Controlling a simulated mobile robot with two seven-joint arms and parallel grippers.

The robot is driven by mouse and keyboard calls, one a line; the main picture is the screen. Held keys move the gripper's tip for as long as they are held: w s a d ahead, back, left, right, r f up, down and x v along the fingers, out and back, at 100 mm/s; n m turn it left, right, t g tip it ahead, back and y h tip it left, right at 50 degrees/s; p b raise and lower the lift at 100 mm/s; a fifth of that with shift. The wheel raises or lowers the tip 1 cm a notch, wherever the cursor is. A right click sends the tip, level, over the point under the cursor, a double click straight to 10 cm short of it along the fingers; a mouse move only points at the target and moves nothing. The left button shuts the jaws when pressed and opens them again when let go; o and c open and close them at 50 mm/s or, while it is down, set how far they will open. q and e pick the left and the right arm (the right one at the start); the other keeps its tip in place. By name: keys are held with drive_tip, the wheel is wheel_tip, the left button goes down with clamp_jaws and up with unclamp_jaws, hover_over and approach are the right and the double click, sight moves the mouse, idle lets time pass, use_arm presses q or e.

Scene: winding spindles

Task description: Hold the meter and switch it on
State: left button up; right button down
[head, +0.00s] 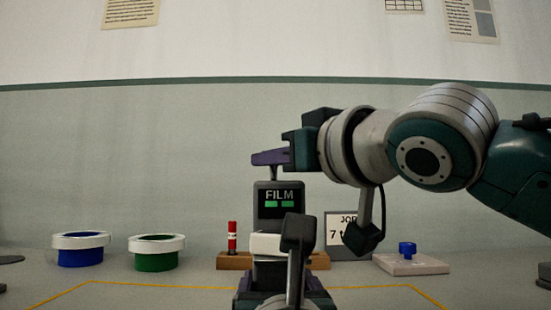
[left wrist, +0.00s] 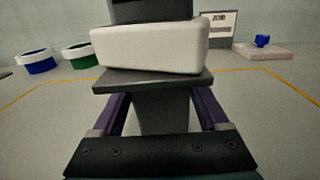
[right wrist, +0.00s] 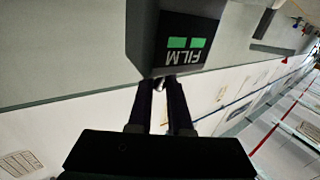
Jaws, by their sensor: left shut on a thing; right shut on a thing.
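The meter (head: 278,200) is a dark upright box with the word FILM and two green blocks on its face. It has a white band (left wrist: 150,46) below and a dark grip beneath that. My left gripper (left wrist: 160,118) is shut on this grip, a finger on each side, and the meter stands upright. A short thin stem (head: 274,173) rises from the meter's top. My right gripper (head: 268,158) comes in from the right and is shut on the stem. In the right wrist view the fingertips (right wrist: 166,82) meet at the stem, which is mostly hidden.
Blue (head: 80,257) and green (head: 156,260) white-rimmed pots stand at left. Behind the meter are a wooden block (head: 234,262) with a red post (head: 232,236) and a JOB card (head: 335,225). A pale block with a blue knob (head: 407,249) is at right. A yellow line (head: 150,284) marks the table.

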use_arm(q)
drive_tip(key=shift+f, duration=0.15)
use_arm(e)
drive_tip(key=n+t+y, duration=0.1)
drive_tip(key=s+n+t+y, duration=0.1)
drive_tip(key=shift+d+t+y, duration=0.1)
drive_tip(key=shift+t+y, duration=0.2)
drive_tip(key=shift+s+n+t+y, duration=0.15)
drive_tip(key=shift+n+t+y, duration=0.05)
drive_tip(key=shift+n+y, duration=0.45)
drive_tip(key=shift+s+n+t+y, duration=0.2)
drive_tip(key=shift+n+y, duration=0.35)
drive_tip(key=shift+n, duration=0.2)
drive_tip(key=shift+r, duration=0.1)
drive_tip(key=c, duration=0.8)
unclamp_jaws()
drive_tip(key=shift+c, duration=0.2)
drive_tip(key=v, duration=1.2)
drive_tip(key=shift+f, duration=0.2)
